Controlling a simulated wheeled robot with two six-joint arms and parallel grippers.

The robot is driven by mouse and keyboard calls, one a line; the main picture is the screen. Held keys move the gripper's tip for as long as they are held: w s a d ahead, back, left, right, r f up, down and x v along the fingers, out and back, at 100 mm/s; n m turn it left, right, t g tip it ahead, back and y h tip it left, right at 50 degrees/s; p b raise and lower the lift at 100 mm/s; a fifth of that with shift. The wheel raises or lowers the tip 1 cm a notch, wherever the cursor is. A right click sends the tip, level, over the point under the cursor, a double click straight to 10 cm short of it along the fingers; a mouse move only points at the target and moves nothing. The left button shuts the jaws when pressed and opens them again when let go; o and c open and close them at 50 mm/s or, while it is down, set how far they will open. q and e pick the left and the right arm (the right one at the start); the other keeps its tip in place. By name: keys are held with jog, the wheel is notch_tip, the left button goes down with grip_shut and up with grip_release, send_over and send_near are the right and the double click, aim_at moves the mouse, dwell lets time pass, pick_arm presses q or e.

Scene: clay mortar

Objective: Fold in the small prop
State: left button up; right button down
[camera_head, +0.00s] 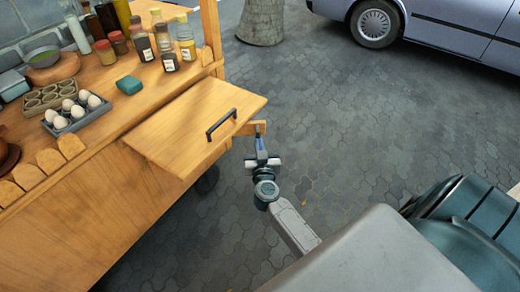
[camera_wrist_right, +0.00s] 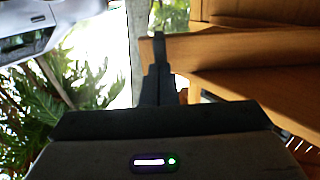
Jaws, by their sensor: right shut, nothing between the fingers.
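The wooden cart has a flap (camera_head: 195,125) standing out level from its side, with a black handle (camera_head: 221,124) on top. The small wooden prop (camera_head: 250,128) sticks out from under the flap's right edge; its inner part is hidden by the flap. My right gripper (camera_head: 260,140) is at the prop's outer end, shut and empty. In the right wrist view its fingers (camera_wrist_right: 158,45) are together, in front of the end of a wooden bar (camera_wrist_right: 215,82), which looks like the prop. I cannot tell whether they touch. My left gripper is in neither view.
The counter holds an egg tray (camera_head: 76,113), several bottles and jars, and a teal block (camera_head: 129,85) near the flap. A tree trunk (camera_head: 262,20) and a parked car (camera_head: 440,25) stand at the back. Paving right of the cart is clear.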

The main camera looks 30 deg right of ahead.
aim_at(260, 130)
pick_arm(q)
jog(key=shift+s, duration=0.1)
pick_arm(e)
jog(key=shift+w, duration=0.1)
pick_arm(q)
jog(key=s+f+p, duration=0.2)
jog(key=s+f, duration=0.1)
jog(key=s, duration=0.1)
pick_arm(e)
jog(key=w+d+y, duration=0.1)
jog(key=w, duration=0.1)
jog(key=w+d+n, duration=0.1)
jog(key=w, duration=0.1)
jog(key=w+d+n+t+y, duration=0.1)
jog(key=d, duration=0.1)
jog(key=shift+w+r+y, duration=0.1)
jog(key=shift+w+y, duration=0.2)
jog(key=shift+w, duration=0.1)
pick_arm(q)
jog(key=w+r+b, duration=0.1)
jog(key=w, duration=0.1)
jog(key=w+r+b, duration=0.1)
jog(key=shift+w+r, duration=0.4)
pick_arm(e)
jog(key=w+d+n+y, duration=0.1)
jog(key=w+d, duration=0.3)
jog(key=w, duration=0.4)
jog(key=shift+w+t+y, duration=0.3)
jog(key=shift+t+y, duration=0.1)
